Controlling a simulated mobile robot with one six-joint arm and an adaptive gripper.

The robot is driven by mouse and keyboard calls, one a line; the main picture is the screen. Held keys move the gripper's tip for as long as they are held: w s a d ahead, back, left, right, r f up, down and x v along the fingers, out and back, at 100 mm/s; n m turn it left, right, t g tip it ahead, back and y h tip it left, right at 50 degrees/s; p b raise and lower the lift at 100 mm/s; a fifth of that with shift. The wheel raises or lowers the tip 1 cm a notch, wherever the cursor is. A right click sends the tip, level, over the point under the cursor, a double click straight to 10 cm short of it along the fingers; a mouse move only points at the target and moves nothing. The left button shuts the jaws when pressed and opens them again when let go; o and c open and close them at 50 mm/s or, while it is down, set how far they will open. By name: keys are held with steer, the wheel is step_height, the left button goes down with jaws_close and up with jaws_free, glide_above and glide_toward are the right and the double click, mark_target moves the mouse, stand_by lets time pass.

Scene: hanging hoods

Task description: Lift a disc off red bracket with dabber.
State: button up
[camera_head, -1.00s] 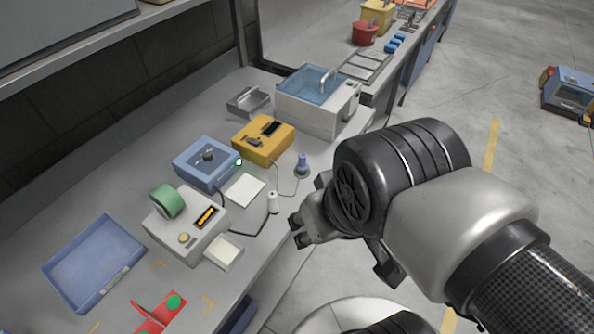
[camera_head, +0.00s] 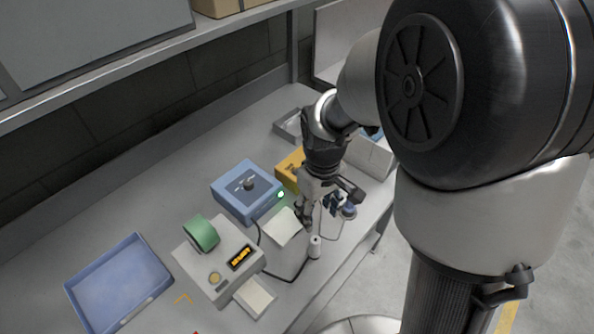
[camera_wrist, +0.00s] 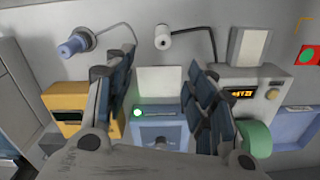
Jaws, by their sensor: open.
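The red bracket (camera_wrist: 316,50) with a green disc (camera_wrist: 307,56) on it shows at the right edge of the wrist view. In the head view it is almost wholly below the picture. Two corded hand pieces could be the dabber; I cannot tell which: a white cylinder (camera_head: 314,247), also in the wrist view (camera_wrist: 163,38), and a blue-topped piece (camera_head: 349,211), also in the wrist view (camera_wrist: 75,46). My gripper (camera_head: 318,211) is open and empty above the bench, near both pieces. In the wrist view its spread fingers (camera_wrist: 162,70) have the white cylinder beyond the gap between them.
A blue box (camera_head: 245,190) with a green light, a yellow box (camera_head: 289,168), and a grey box (camera_head: 215,262) with an orange display and green roll stand close by. White pads (camera_head: 283,227) lie among them. A blue tray (camera_head: 118,282) is at left. A shelf overhangs the bench.

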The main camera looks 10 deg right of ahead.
mark_target(316, 238)
step_height(316, 238, down, 12)
steer(key=b, duration=0.4)
steer(key=shift+s, duration=0.15)
steer(key=f+b, duration=0.2)
steer(key=f, duration=0.3)
steer(key=shift+s+f+b, duration=0.15)
steer(key=shift+s+b, duration=0.05)
steer(key=shift+b, duration=0.15)
jaws_close()
step_height(316, 238, up, 20)
steer(key=p, duration=0.7)
